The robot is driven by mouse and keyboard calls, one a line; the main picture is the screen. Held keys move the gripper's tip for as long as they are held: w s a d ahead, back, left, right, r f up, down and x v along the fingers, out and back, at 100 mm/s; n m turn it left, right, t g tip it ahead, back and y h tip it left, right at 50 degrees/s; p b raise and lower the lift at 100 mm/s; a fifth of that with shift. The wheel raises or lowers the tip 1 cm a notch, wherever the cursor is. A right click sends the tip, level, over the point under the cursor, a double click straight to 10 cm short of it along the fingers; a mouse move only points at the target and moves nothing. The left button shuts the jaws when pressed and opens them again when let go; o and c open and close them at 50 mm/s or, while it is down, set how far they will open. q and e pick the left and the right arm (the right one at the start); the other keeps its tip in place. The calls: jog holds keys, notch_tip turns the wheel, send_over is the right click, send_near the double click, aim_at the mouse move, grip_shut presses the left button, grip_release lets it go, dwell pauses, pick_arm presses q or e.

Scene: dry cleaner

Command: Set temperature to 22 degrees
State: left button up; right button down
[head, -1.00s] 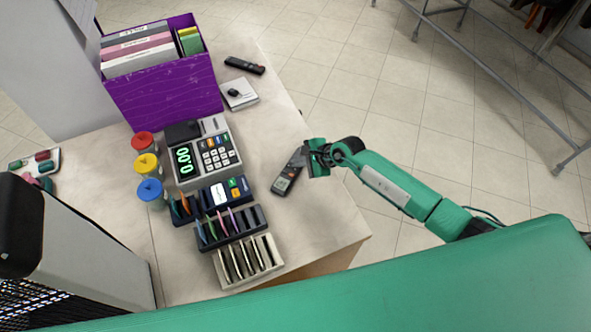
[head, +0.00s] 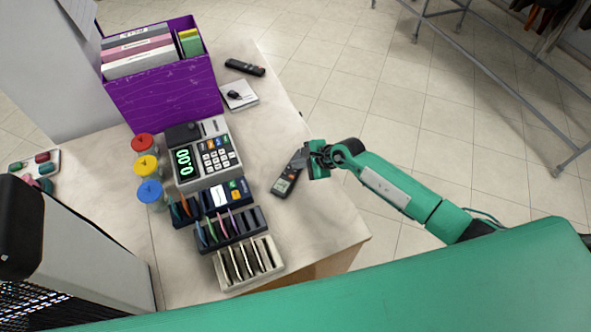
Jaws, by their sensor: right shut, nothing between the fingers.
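A dark remote control with a small pale display (head: 284,186) lies on the counter, near its right edge. My right gripper (head: 305,160) is shut and empty. It is over the upper end of this remote and hides part of it; I cannot tell whether it touches the buttons. The digits on the display are too small to read. A second dark remote (head: 245,67) lies farther back on the counter, beside the purple box. My left gripper is not in view.
On the counter (head: 315,235) stand a cash register (head: 205,160), a card terminal (head: 227,193), slotted racks (head: 247,263), jars with coloured lids (head: 150,191) and a purple file box (head: 165,98). A small notepad (head: 238,101) lies behind. The counter's front right is clear.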

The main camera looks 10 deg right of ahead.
jog(key=shift+f, duration=0.1)
dwell(0.7)
jog(key=shift+f+b, duration=0.35)
jog(key=shift+b, duration=0.15)
jog(key=shift+f+b, duration=0.35)
jog(key=shift+b, duration=0.05)
dwell(0.5)
jog(key=shift+r, duration=0.15)
jog(key=shift+r+p, duration=0.45)
jog(key=shift+r, duration=0.2)
jog(key=shift+r, duration=0.1)
jog(key=shift+r+p, duration=1.6)
jog(key=shift+r, duration=0.75)
dwell(0.6)
